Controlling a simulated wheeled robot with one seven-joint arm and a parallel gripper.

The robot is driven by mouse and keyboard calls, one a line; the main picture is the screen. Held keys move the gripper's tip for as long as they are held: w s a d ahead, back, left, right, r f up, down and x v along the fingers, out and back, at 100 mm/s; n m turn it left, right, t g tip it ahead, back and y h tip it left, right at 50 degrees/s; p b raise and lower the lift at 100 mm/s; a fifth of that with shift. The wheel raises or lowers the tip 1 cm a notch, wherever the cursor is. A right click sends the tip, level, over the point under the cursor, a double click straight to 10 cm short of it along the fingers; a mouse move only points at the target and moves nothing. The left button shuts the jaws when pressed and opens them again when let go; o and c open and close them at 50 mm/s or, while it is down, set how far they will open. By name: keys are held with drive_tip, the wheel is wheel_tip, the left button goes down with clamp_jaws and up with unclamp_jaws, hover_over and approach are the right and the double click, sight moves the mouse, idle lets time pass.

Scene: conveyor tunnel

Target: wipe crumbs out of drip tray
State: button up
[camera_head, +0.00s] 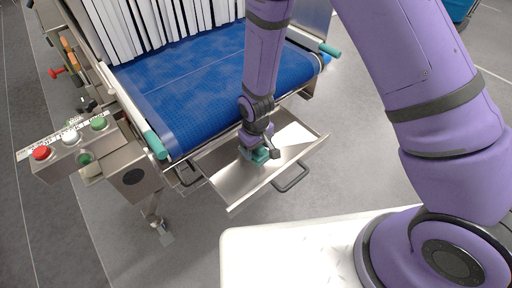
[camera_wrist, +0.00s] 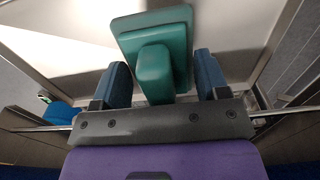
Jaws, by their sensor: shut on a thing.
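The steel drip tray (camera_head: 222,190) sits below the near end of the blue conveyor belt, its handle facing me. My gripper (camera_head: 257,147) is down inside the tray, near its middle. It is shut on a teal wiper (camera_head: 262,156), a flat block with a grip. In the wrist view the wiper (camera_wrist: 178,22) shows with its grip between my two blue fingers (camera_wrist: 160,75). The tray's bright floor (camera_wrist: 50,50) lies under it. I cannot make out any crumbs, and whether the wiper touches the floor is hard to tell.
The blue belt (camera_head: 190,90) runs back under white strip curtains (camera_head: 150,25). A control box with red, white and green buttons (camera_head: 72,140) stands left of the tray. A black tray handle (camera_head: 292,180) sticks out in front. Grey floor is clear between tray and my white base.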

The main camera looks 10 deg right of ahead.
drive_tip(key=shift+r, duration=1.55)
